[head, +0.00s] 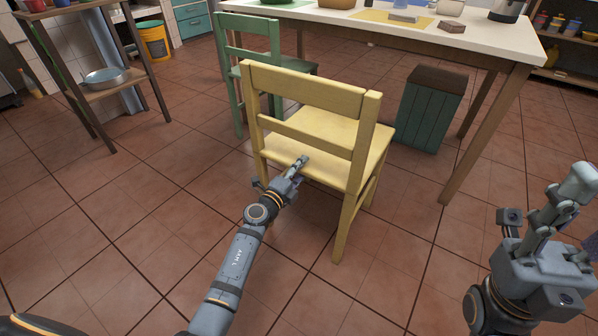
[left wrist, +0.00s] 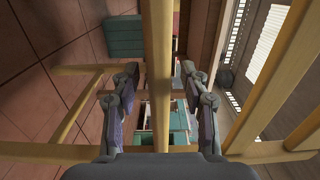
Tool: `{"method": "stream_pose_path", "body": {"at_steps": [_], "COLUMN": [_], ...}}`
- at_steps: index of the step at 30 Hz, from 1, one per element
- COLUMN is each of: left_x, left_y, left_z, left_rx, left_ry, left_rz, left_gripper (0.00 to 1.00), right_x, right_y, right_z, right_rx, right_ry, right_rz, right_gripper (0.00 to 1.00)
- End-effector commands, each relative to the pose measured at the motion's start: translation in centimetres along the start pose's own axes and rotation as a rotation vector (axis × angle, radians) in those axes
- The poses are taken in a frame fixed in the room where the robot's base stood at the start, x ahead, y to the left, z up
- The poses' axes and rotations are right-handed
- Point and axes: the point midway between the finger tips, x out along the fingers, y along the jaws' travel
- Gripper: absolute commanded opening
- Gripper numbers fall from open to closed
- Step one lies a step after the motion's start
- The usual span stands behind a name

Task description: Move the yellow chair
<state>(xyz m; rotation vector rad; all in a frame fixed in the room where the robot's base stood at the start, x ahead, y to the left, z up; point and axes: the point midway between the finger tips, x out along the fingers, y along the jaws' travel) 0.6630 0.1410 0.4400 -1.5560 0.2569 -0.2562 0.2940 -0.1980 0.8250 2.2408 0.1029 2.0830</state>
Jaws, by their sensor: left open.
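The yellow chair (head: 305,88) stands upright on the floor in the middle of the head view, its backrest towards me. My left gripper (head: 297,168) is at the near side of the chair, around the height of the seat and below the lower back slat. In the left wrist view it is open (left wrist: 160,72), with one finger on each side of a yellow bar of the chair (left wrist: 157,45). I cannot tell whether the fingers touch it. My right gripper (head: 567,215) is at the right edge, away from the chair; its jaw opening is unclear.
A white-topped table (head: 385,18) stands behind the chair. A green chair (head: 240,72) is close behind on the left, and a green bin (head: 428,112) is at the right. A wooden shelf rack (head: 125,80) stands at the left. The tiled floor near me is clear.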

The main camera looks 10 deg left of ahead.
Motion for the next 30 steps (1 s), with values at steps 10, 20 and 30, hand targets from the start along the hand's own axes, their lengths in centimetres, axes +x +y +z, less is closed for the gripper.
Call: {"method": "stream_pose_path", "body": {"at_steps": [10,20,30], "left_x": [-0.05,-0.05,-0.05], "left_y": [0.00,-0.05,0.43], "left_z": [0.02,0.04,0.05], "left_rx": [0.000,0.001,0.001], "left_ry": [0.000,-0.001,-0.001], "left_rz": [0.000,-0.001,-0.001], "left_gripper": [0.14,0.00,0.00], "right_x": [-0.01,-0.02,-0.49], "right_y": [-0.01,-0.01,-0.06], "right_z": [0.04,0.05,0.09], "right_rx": [0.000,0.000,0.000], "right_ry": [-0.002,-0.002,-0.002], "right_rz": [-0.001,-0.001,-0.001], "right_gripper": [0.40,0.40,0.40]}}
